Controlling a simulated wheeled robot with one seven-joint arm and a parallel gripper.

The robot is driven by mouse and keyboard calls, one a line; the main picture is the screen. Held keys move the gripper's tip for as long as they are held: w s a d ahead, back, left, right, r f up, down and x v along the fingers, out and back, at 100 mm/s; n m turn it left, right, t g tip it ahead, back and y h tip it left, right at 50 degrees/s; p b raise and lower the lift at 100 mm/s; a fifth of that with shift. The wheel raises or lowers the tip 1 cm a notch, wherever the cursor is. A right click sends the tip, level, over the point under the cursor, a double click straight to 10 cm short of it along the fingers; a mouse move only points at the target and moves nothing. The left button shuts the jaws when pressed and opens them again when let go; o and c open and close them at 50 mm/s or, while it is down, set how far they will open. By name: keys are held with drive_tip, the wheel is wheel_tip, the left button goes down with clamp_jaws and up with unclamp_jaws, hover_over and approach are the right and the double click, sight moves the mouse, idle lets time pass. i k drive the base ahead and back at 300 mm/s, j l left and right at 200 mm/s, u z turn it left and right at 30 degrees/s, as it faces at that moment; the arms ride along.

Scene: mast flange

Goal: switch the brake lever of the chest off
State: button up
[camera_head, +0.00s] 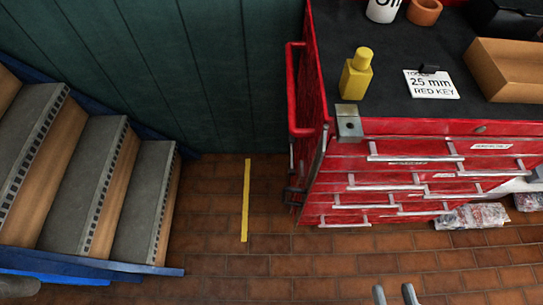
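The red tool chest (420,185) stands at the right, with several drawers and pale bar handles on its front. A thin dark bar (319,155) runs down its left front edge; it may be the brake lever, but I cannot tell for sure. Small dark parts (293,196) sit low at the chest's left side, near the floor; their details are too small to read. My gripper (395,294) shows at the bottom edge as two grey fingertips with a clear gap between them. It is open and empty, apart from the chest and in front of it.
A red side handle (292,90) juts from the chest's left. A yellow bottle (356,75), a label card (431,84) and a cardboard box (505,68) are on top. Stairs (75,185) stand left. Plastic-wrapped packs (472,216) lie at right. Brick floor (270,220) between is clear.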

sight(292, 171)
drive_tip(key=j, duration=0.5)
drive_tip(key=i+j+u, duration=0.1)
drive_tip(key=i+u, duration=0.45)
drive_tip(key=i, duration=0.2)
